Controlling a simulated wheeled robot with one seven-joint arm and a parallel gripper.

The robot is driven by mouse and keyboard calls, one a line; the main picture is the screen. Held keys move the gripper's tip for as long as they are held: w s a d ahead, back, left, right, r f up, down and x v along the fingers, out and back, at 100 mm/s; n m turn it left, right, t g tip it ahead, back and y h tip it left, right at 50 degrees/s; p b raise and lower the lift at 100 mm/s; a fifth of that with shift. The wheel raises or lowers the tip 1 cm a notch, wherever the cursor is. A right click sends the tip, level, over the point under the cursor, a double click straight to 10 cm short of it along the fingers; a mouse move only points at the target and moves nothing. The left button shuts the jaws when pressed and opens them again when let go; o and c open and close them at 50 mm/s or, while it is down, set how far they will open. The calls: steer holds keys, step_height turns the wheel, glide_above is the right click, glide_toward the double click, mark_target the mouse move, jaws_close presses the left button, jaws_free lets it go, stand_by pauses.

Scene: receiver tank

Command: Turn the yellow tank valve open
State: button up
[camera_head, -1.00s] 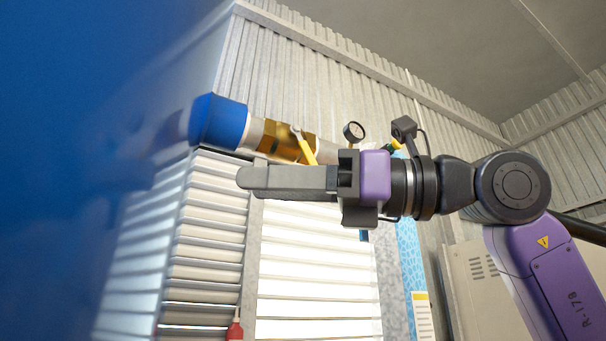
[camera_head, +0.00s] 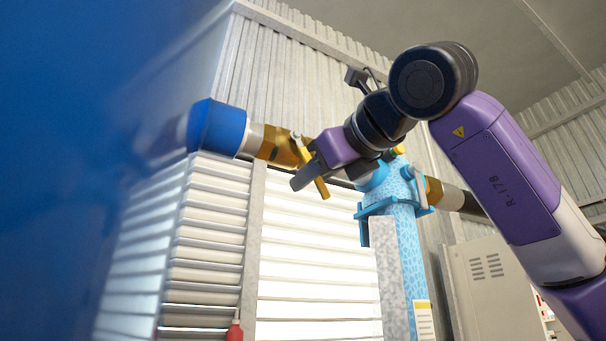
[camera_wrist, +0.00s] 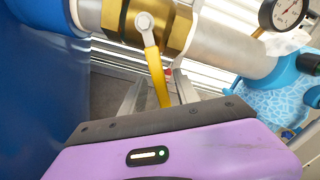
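The yellow valve handle (camera_head: 322,187) hangs down and slightly right from the brass valve body (camera_head: 278,148) on the pipe. In the wrist view the handle (camera_wrist: 156,72) runs from a pale bolt on the brass body (camera_wrist: 176,32) down between my two fingers. My gripper (camera_wrist: 158,86) is open, one finger on each side of the handle, with a visible gap on both sides. In the head view my gripper (camera_head: 304,178) is at the handle's lower half and its fingers partly overlap it. The handle's lower end is hidden in the wrist view.
A blue tank end (camera_head: 218,127) joins the pipe on the left. A pressure gauge (camera_wrist: 283,12) is at upper right in the wrist view. White louvres (camera_head: 312,270) lie behind and below.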

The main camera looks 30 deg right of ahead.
steer(key=shift+w+p, duration=0.4)
steer(key=shift+w, duration=1.05)
jaws_close()
stand_by(0.3)
